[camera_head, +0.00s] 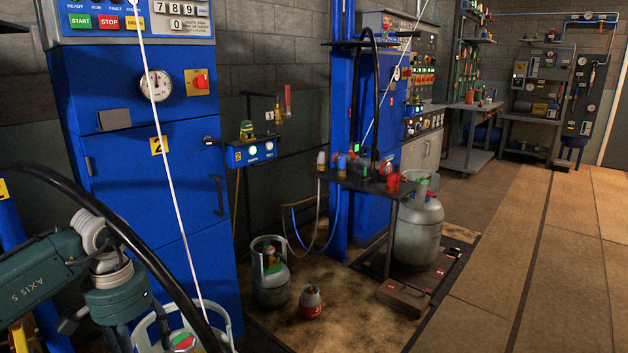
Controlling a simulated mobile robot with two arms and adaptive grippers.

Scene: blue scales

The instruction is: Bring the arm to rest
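My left arm comes in at the lower left, a teal arm marked "AXIS 5", with a black hose arching over it. Its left gripper (108,325) points down at the bottom edge. The fingertips are cut off or hidden, so I cannot tell whether it is open. Just right of it, partly behind the hose, is a cylinder with a pale collar (222,318) and a red and green top. I cannot tell whether the gripper touches it. My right gripper is not in view.
A blue cabinet (160,200) stands behind the arm. A white cord (163,150) hangs before it. A small grey cylinder (270,285) and red canister (310,301) stand on the floor. A large grey cylinder (416,235) stands on a scale platform (440,280). Floor at right (540,270) is clear.

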